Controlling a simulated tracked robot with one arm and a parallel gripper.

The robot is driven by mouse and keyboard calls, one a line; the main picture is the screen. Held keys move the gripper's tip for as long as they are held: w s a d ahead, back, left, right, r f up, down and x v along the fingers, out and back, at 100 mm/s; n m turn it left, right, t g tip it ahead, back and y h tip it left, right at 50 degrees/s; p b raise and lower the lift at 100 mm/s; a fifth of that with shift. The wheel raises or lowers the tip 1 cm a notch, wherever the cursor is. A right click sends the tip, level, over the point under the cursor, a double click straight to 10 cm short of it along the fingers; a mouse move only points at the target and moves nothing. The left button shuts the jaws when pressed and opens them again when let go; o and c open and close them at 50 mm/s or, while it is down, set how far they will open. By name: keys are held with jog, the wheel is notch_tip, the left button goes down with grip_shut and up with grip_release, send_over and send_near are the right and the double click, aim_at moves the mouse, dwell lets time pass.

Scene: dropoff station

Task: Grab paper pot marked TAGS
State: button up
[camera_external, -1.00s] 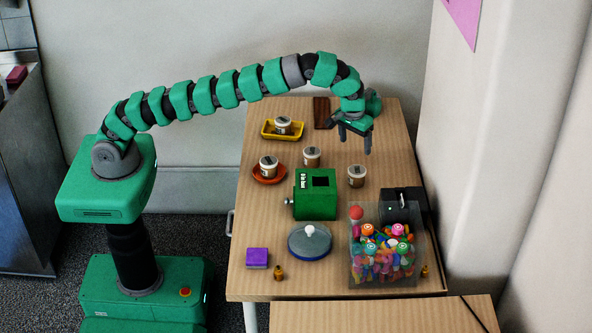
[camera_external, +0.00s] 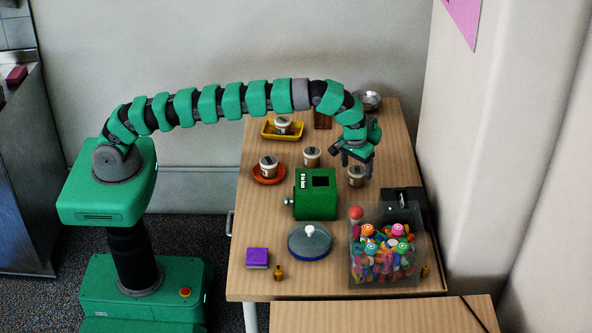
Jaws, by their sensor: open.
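Several small paper pots with dark-marked lids stand on the wooden table. One pot (camera_external: 356,176) stands at the right, directly under my gripper (camera_external: 357,166). My gripper is open and points down, with its fingertips at about the height of that pot's lid; I cannot tell whether they touch it. Another pot (camera_external: 312,157) stands on bare wood in the middle. A third pot (camera_external: 268,166) sits on an orange-red saucer (camera_external: 256,178), and one more pot (camera_external: 283,125) sits in a yellow tray (camera_external: 268,135). The lid markings are too small to read.
A green box (camera_external: 315,205) with a dark opening stands in front of the pots. A clear bin (camera_external: 385,268) of colourful pieces, a blue-grey round dish (camera_external: 308,250) and a purple block (camera_external: 257,257) are nearer. A black device (camera_external: 404,200) stands right; a metal bowl (camera_external: 370,101) sits at the back.

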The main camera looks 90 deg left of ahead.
aim_at(358, 170)
jog(key=f, duration=0.4)
jog(key=shift+w+a, duration=0.2)
jog(key=shift+w, duration=0.1)
jog(key=c, duration=1.2)
jog(key=shift+r, duration=0.2)
notch_tip(358, 170, up, 7)
jog(key=shift+f+p, duration=0.15)
jog(key=shift+p, duration=0.3)
jog(key=shift+r+p, duration=1.15)
jog(key=shift+r, duration=0.4)
